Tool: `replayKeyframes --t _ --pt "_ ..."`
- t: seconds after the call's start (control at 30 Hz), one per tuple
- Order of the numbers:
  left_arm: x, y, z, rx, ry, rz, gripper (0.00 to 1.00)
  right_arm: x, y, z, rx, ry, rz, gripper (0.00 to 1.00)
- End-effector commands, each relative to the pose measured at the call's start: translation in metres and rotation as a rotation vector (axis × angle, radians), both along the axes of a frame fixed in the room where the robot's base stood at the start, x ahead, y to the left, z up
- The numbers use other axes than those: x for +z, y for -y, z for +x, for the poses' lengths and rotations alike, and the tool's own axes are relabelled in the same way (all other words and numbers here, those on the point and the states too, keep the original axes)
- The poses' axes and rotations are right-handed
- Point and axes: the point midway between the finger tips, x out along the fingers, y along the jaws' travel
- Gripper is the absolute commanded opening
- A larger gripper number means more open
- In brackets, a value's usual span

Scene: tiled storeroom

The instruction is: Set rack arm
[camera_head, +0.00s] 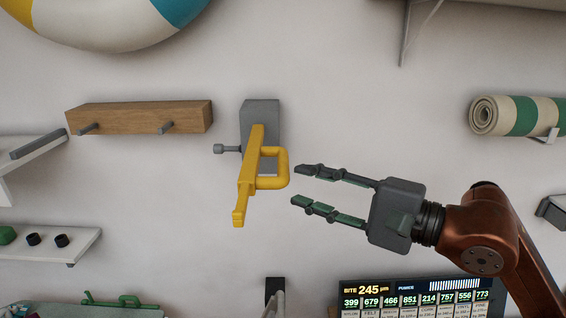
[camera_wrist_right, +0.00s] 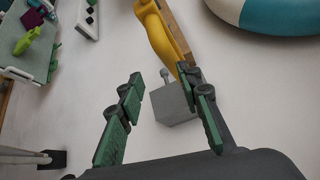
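The yellow rack arm (camera_head: 247,185) with a loop handle (camera_head: 285,168) is mounted on a grey wall block (camera_head: 262,108). It points down and toward me in the head view. A grey pin with a knob (camera_head: 219,148) sticks out left of the block. My right gripper (camera_head: 298,186) is open and empty, just right of the loop handle, with a small gap. In the right wrist view, the open fingers (camera_wrist_right: 155,95) frame the grey block (camera_wrist_right: 174,104), and the yellow arm (camera_wrist_right: 163,38) shows beyond them. My left gripper is not in view.
A wooden peg rail (camera_head: 140,117) is on the wall to the left. Shelves (camera_head: 45,238) stand at the left edge. A striped roll (camera_head: 515,115) rests at the right. A display panel (camera_head: 420,296) is below my right gripper.

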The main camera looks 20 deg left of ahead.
Motion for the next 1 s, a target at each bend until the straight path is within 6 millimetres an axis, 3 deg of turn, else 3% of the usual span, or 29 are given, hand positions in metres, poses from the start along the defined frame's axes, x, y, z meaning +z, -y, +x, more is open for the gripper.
replayKeyframes --t 0.2,0.37,0.7,1.0 --pt "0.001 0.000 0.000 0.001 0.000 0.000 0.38 0.023 0.006 0.000 -0.130 0.253 -0.196 0.32" --pt "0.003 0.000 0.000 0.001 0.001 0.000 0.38 0.028 0.004 0.004 -0.162 0.304 -0.238 0.32" --pt "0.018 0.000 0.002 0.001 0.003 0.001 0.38 0.023 -0.039 0.027 -0.159 0.302 -0.237 0.32" --pt "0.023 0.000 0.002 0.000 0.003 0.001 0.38 0.019 -0.058 0.039 -0.161 0.302 -0.237 0.32"
